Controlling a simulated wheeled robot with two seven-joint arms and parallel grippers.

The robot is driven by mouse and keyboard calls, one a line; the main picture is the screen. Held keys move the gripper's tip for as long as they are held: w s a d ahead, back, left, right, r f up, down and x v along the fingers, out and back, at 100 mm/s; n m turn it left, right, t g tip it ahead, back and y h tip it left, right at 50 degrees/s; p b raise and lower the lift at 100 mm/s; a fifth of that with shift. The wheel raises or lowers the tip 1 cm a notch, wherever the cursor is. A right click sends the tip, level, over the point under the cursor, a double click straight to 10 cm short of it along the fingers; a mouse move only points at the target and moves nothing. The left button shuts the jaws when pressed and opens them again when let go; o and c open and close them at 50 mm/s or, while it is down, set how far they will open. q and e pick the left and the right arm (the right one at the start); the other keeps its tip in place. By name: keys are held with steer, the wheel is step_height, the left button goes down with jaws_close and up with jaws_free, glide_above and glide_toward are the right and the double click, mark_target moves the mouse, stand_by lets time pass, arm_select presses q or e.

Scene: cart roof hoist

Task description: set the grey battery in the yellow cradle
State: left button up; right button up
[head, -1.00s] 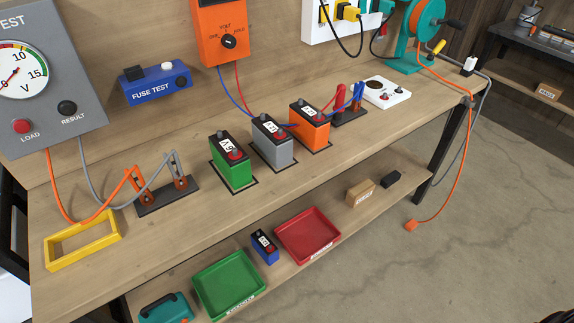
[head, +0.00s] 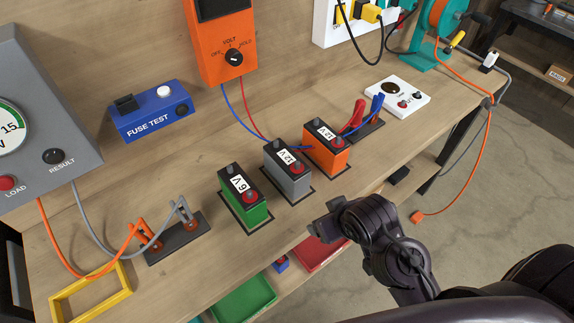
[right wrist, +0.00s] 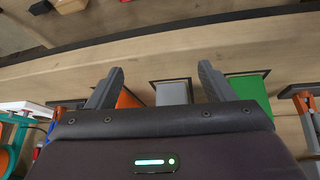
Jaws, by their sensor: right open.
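The grey battery (head: 288,181) stands upright on a dark pad in the middle of the row on the bench, and its side shows in the right wrist view (right wrist: 172,93). The yellow cradle (head: 98,307) is an open rectangular frame at the bench's front left, empty, partly cut off by the picture's lower edge. My right gripper (head: 320,228) is in front of the bench edge, near and apart from the grey battery. In the right wrist view its open fingers (right wrist: 160,80) are spread with the grey battery showing between them. My left gripper is out of view.
A green battery (head: 244,203) stands left of the grey one and an orange battery (head: 325,152) right of it, both close. A clip stand (head: 178,243) with cables lies between the cradle and the green battery. A lower shelf holds a green tray (head: 240,300) and a red tray (head: 318,258).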

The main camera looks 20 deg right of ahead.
mark_target(292, 167)
steer(key=w+t, duration=0.2)
steer(key=w, duration=0.1)
steer(key=w+r+t, duration=0.1)
steer(key=w, duration=0.1)
steer(key=shift+w+r+n+y, duration=0.1)
steer(key=shift+n+y, duration=0.2)
steer(key=shift+y, duration=0.1)
steer(key=w+r+t+y, duration=0.1)
steer(key=w+a+r+t+y, duration=0.1)
steer(key=t, duration=0.1)
steer(key=shift+w+a+r+n, duration=0.15)
steer(key=shift+w+r+n, duration=0.15)
steer(key=shift+w+n, duration=0.1)
steer(key=shift+w+a+r+t+y, duration=0.25)
steer(key=shift+a+r+t+y, duration=0.05)
steer(key=shift+r+y, duration=0.2)
steer(key=shift+w+a, duration=0.1)
steer(key=shift+w, duration=0.15)
steer(key=p+x, duration=0.2)
steer(key=x, duration=0.5)
steer(key=shift+w+a+f, duration=0.1)
steer(key=shift+w+f, duration=0.05)
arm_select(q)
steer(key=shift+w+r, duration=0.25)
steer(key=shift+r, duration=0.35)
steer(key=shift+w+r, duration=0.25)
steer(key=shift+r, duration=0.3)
arm_select(e)
steer(key=shift+c, duration=0.3)
